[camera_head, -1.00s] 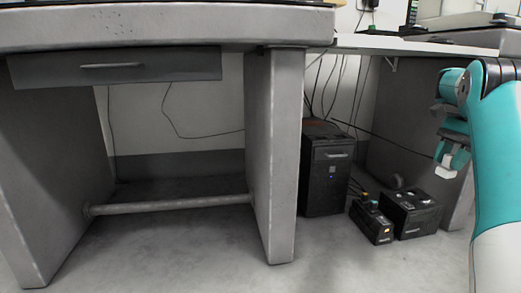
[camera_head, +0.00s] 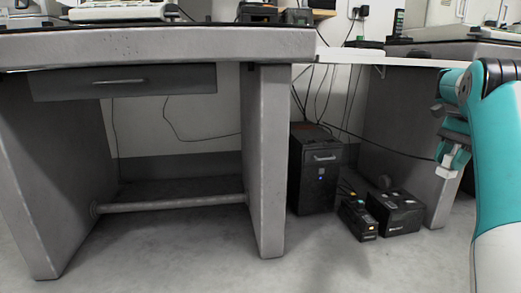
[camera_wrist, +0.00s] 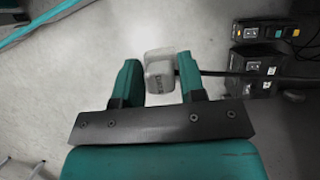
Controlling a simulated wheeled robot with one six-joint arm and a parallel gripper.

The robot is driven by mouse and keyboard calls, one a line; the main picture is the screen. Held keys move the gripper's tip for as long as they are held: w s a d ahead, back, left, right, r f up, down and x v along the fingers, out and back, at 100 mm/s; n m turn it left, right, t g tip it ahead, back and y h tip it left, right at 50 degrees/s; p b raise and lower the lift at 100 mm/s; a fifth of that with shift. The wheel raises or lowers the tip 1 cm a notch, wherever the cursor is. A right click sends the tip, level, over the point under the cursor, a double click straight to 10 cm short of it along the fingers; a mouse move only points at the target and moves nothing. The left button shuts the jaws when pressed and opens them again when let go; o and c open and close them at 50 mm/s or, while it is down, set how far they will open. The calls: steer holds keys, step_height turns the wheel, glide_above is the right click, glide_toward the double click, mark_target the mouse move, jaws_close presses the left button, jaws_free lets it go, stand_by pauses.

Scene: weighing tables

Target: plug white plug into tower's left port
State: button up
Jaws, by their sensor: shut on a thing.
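The white plug (camera_wrist: 158,72) sits between the fingers of my gripper (camera_wrist: 157,80) in the wrist view, with a dark cable running off to the right. My gripper (camera_head: 452,160) also shows at the right in the head view, with the white plug (camera_head: 446,173) at its lower end. The gripper is shut on the plug and held in the air.
Two black boxes (camera_head: 398,212) (camera_head: 358,219) stand on the floor right of the tower. A thick grey desk leg (camera_head: 264,165) stands just left of it. Cables hang behind the tower. The floor (camera_head: 340,262) in front is clear.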

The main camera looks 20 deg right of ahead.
mark_target(451, 155)
step_height(451, 155, up, 26)
steer(key=p, duration=2.4)
steer(key=shift+f, duration=0.2)
steer(key=shift+f, duration=0.1)
step_height(451, 155, down, 28)
steer(key=b, duration=2.7)
steer(key=shift+r, duration=0.2)
steer(key=shift+r, duration=0.15)
